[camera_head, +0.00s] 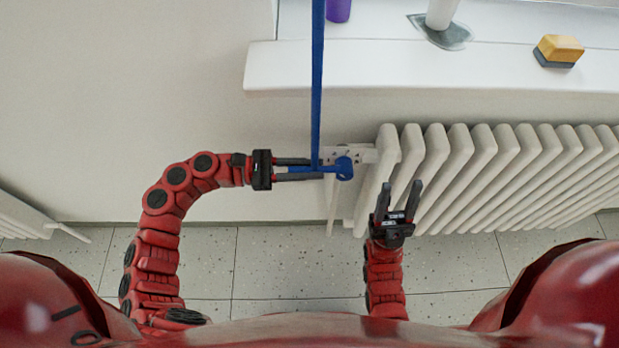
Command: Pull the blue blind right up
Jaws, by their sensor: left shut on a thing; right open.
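A blue pull strap (317,80) hangs straight down from the top edge of the head view, in front of the left end of the window sill. My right gripper (402,192) is open and empty, pointing up in front of the radiator, to the right of and below the handle. The blind itself is out of view above.
A white radiator (490,170) stands under the white window sill (400,65). On the sill are a purple object (338,10), a white object on a grey patch (441,14) and a yellow sponge-like block (559,50). The wall left of the strap is clear.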

